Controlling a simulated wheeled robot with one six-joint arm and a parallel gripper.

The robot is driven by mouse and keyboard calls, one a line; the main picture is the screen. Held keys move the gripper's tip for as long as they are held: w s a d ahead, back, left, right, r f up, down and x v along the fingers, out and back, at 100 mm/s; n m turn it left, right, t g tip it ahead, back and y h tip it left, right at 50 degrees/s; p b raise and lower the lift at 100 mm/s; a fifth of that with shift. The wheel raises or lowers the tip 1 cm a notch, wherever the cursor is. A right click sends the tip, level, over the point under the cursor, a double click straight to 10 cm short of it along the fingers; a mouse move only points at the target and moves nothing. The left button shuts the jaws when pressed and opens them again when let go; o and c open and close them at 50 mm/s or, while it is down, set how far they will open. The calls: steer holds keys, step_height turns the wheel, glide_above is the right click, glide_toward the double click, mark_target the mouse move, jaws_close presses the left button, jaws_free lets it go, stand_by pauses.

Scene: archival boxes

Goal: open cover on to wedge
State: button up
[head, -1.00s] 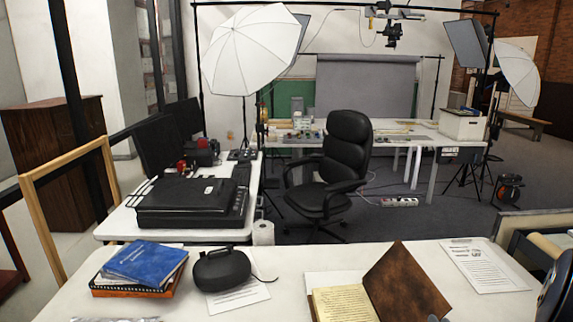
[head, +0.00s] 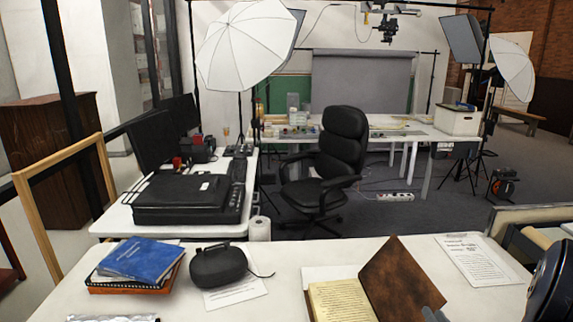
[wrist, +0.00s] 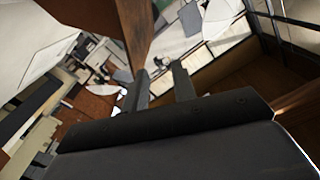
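An open book with handwritten-looking pages (head: 340,300) lies at the front of the white table in the head view. Its brown cover (head: 405,280) stands up tilted, leaning to the right, away from the pages. The brown cover (wrist: 125,30) also shows from the top of the wrist view, its lower corner close to the left fingertip. My gripper (wrist: 163,75) has its two fingers apart, with a gap between them. I cannot tell whether a finger touches the cover. A grey tip, likely of my gripper (head: 435,314), shows right of the cover. I cannot make out a wedge.
Blue and orange books (head: 138,265), a black case (head: 219,267) and a paper sheet (head: 478,260) lie on the table (head: 300,258). A dark rounded object (head: 550,285) is at the right edge. The table is clear between the case and book.

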mark_target(431, 307)
steer(key=w+p, duration=0.1)
steer(key=w, duration=0.3)
steer(key=shift+d+f+m+p, duration=0.2)
steer(key=shift+d+m+p, duration=0.1)
steer(key=shift+d+p, duration=0.1)
steer(key=shift+a, duration=0.1)
